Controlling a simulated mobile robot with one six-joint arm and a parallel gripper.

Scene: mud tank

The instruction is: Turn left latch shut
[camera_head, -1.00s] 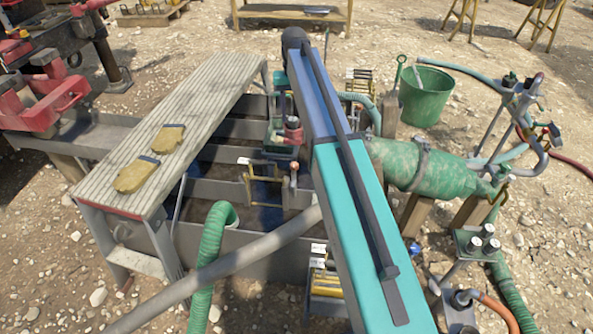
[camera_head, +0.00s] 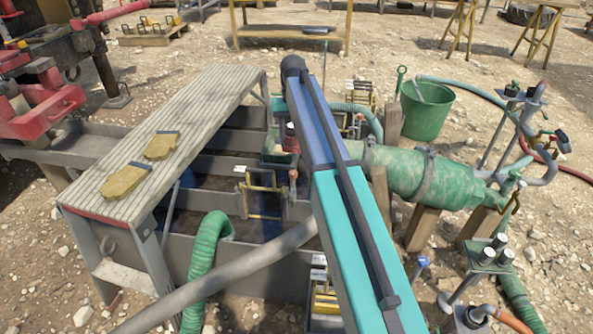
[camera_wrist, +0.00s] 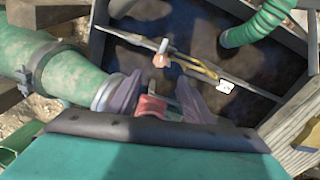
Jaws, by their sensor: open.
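The mud tank (camera_head: 262,240) has grey walls with dark compartments. On one divider stands a yellow-framed gate (camera_head: 263,193) with a white tag. Beside it is a small upright lever with a copper-coloured knob (camera_head: 293,175), also in the wrist view (camera_wrist: 161,60). Which part is the left latch is not clear. My gripper (camera_wrist: 158,97) is open in the wrist view. A red fitting (camera_wrist: 151,106) shows between its fingers; contact cannot be told. The knob lies beyond the fingertips, apart from them. My arm hides part of the tank in the head view.
A ribbed walkway (camera_head: 170,140) with yellow gloves (camera_head: 124,181) runs along the left. A green hose (camera_head: 207,262) and a grey pipe (camera_head: 235,268) cross the front. A green cylinder (camera_head: 400,172) and a bucket (camera_head: 427,110) stand right of my arm.

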